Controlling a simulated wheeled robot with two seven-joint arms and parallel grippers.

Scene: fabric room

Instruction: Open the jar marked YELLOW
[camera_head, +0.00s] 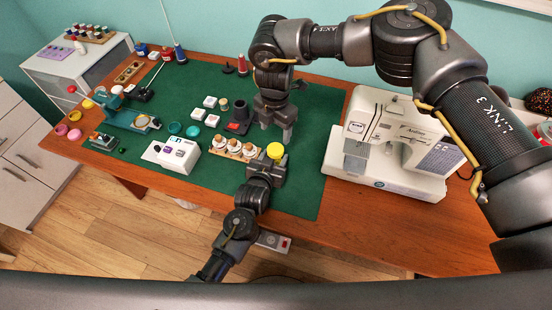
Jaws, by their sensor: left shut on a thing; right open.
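A jar with a yellow lid (275,150) is at the near part of the green mat, right of the middle. My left gripper (268,166) comes up from below and is shut on this jar. The jar's body is mostly hidden by the gripper, and I cannot read any marking on it. My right gripper (276,127) points down just behind the yellow lid. It is open and empty, with its two fingers apart. I cannot tell its exact height over the mat.
A wooden rack with several white-topped jars (234,149) stands just left of the grippers. A white box with purple buttons (176,156) lies further left. A white sewing machine (390,143) stands to the right. The green mat (305,185) is bare at the near right.

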